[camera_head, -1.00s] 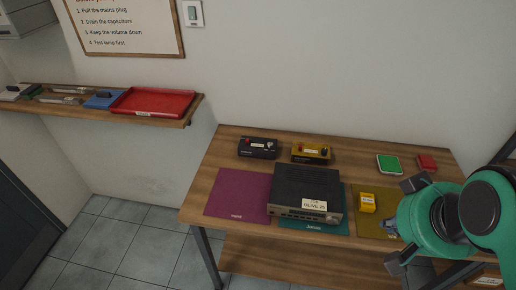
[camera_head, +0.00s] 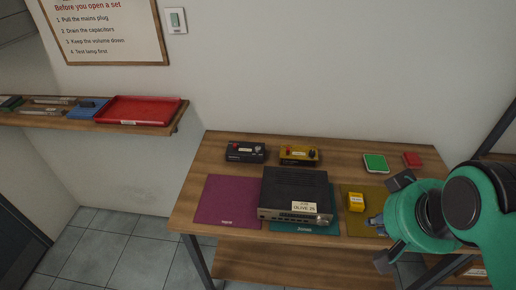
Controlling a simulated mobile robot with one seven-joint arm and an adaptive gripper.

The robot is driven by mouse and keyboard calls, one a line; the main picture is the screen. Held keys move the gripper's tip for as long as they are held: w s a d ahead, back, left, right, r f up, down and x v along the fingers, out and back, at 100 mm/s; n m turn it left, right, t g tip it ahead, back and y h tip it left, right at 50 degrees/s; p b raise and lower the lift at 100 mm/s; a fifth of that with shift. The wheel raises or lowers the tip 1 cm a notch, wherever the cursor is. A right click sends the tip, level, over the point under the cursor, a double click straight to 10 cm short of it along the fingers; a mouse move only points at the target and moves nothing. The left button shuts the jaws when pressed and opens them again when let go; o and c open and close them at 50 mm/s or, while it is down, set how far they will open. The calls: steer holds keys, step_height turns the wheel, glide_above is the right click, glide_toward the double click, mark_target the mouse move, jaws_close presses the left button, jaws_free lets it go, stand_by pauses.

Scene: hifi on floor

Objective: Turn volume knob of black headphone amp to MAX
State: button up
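A small black box (camera_head: 246,152) with knobs on top stands at the back left of the wooden table; it looks like the black headphone amp. Its knob positions are too small to read. A similar yellow box (camera_head: 299,155) stands just right of it. My gripper (camera_head: 387,222) is at the right of the view, its two dark fingers spread wide with nothing seen gripped. It is well to the right of the black box and touches neither box.
A large dark hi-fi unit (camera_head: 295,188) with a silver front and an "OLIVE" label stands mid-table, in front of the small boxes. A purple mat (camera_head: 227,200), a yellow block (camera_head: 355,202), a green-topped item (camera_head: 375,163) and a red item (camera_head: 412,159) lie around. A shelf holds a red tray (camera_head: 138,110).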

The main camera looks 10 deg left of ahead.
steer(key=o, duration=0.4)
steer(key=shift+w+r, duration=0.1)
steer(key=shift+o, duration=0.3)
steer(key=shift+w+r, duration=0.2)
steer(key=w+a+r+n+g+p, duration=0.1)
steer(key=w+a+r+n+p, duration=0.2)
steer(key=w, duration=0.5)
steer(key=w+a+r+n+g+p, duration=0.1)
steer(key=w+a+r+n+p, duration=0.1)
steer(key=w+r, duration=0.45)
steer(key=w+a+f+n+p, duration=0.1)
steer(key=w+a+n+p, duration=0.15)
steer(key=w, duration=0.55)
steer(key=w+a+f+n+p, duration=0.2)
steer(key=w+a, duration=0.2)
steer(key=w, duration=0.5)
steer(key=w+a+f+n+g+p, duration=0.1)
steer(key=w+a+f+n+p, duration=0.1)
steer(key=w+a+f, duration=0.3)
steer(key=w+a+f+n+g+p, duration=0.15)
steer(key=w+a, duration=0.25)
steer(key=w, duration=0.4)
steer(key=w+a+f+n+p, duration=0.2)
steer(key=w+a+f, duration=0.2)
steer(key=f, duration=0.3)
steer(key=w+a+f+n+g+p, duration=0.1)
steer(key=w+a+f, duration=0.3)
steer(key=f, duration=0.4)
steer(key=shift+a+f+n+p, duration=0.2)
steer(key=shift+a+n+p, duration=0.7)
